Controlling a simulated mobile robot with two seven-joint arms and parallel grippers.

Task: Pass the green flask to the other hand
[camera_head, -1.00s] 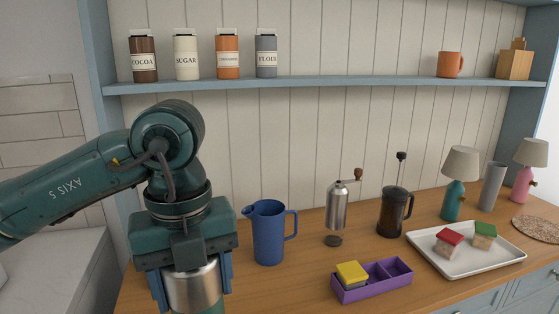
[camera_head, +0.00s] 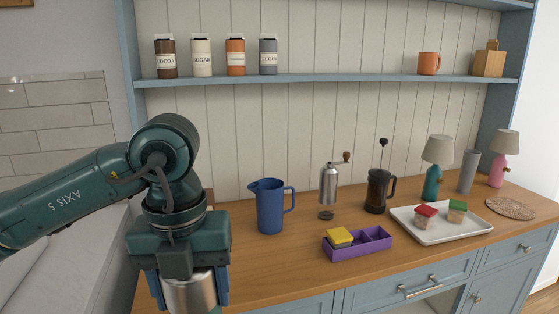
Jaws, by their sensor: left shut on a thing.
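My left gripper (camera_head: 190,286) hangs at the lower left of the head view, its two blue fingers on either side of a shiny silver cylinder. The gripper is shut on this cylinder, which is the metal upper part of the green flask (camera_head: 190,295). The flask's lower part is cut off by the bottom of the picture. The flask is held upright in front of the counter's left end. My right gripper is not in view.
The wooden counter (camera_head: 262,262) holds a blue pitcher (camera_head: 270,207), a grinder (camera_head: 328,186), a French press (camera_head: 377,191), a purple divided box (camera_head: 360,249) and a white tray (camera_head: 437,236). Lamps stand at the right. A shelf (camera_head: 330,79) with jars runs above.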

